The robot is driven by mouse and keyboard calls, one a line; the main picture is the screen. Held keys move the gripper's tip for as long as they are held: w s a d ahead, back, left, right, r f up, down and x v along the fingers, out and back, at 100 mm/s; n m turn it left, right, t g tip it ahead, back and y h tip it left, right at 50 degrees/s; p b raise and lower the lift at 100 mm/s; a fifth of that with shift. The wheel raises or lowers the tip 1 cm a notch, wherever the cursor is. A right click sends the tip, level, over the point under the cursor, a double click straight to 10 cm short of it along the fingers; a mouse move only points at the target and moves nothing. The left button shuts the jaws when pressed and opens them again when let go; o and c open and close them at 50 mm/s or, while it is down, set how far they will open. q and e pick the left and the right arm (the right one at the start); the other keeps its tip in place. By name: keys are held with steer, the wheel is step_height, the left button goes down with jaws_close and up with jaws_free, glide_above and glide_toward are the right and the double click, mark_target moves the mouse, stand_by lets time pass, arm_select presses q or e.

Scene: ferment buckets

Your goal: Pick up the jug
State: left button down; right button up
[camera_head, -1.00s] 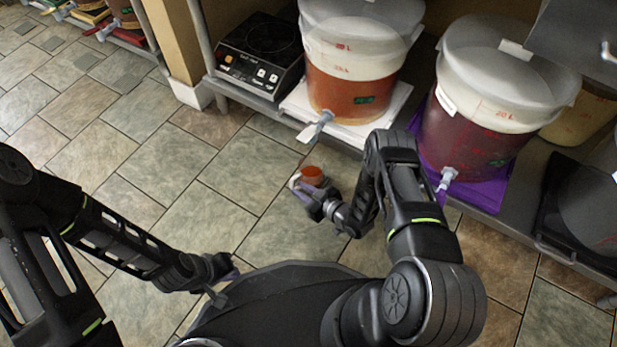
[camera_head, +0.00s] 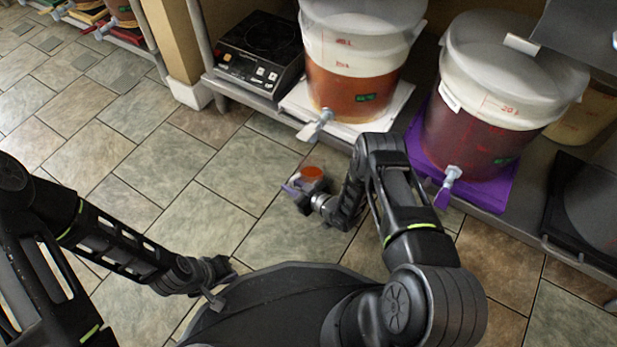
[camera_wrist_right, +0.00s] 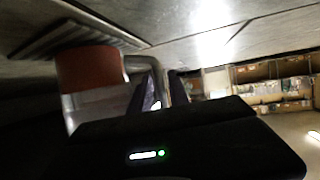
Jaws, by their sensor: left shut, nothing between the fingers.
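The jug (camera_head: 312,173) shows orange-red in the head view, low in front of the shelf and partly hidden by my right gripper (camera_head: 294,190). In the right wrist view the jug (camera_wrist_right: 90,70) has a red-orange part and a clear part, with a grey handle (camera_wrist_right: 140,64) on its right side. My right gripper's fingers (camera_wrist_right: 163,88) are at this handle, with a narrow gap; whether they press on it is unclear. Whether the jug touches the floor is also unclear. My left gripper (camera_head: 222,272) is shut and empty, low at the left, apart from the jug.
A bucket of orange liquid (camera_head: 355,60) stands on a white board, its tap (camera_head: 315,127) pointing outward. A bucket of dark red liquid (camera_head: 480,125) stands on a purple mat, its tap (camera_head: 450,185) also outward. A hot plate (camera_head: 262,50) is at left. Floor tiles at left are clear.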

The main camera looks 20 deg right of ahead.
steer(key=shift+c, duration=0.4)
jaws_close()
stand_by(0.9)
